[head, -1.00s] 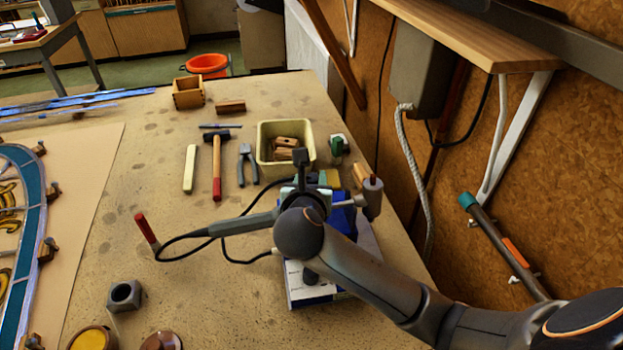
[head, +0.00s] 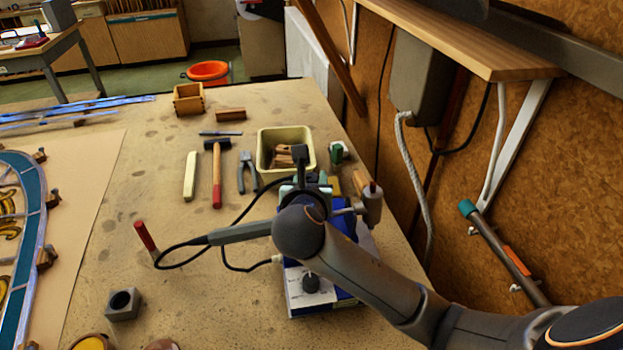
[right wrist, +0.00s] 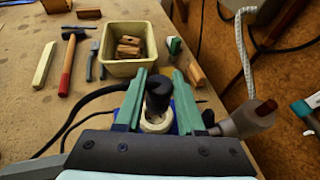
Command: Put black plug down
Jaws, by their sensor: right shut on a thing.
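My right gripper (head: 304,187) has its green fingers on both sides of the black plug (right wrist: 159,92) and is shut on it. In the head view a dark upright piece that looks like the plug (head: 300,155) stands above the fingers. A pale round part (right wrist: 157,122) shows below the plug in the right wrist view; I cannot tell whether it belongs to the plug. The gripper is over the far part of a blue and white box with a knob (head: 311,283). My forearm hides part of that box. My left gripper is not in view.
A cream bin (head: 263,150) with wooden pieces stands just beyond the gripper. The corkboard wall (head: 420,215) is close on the right.

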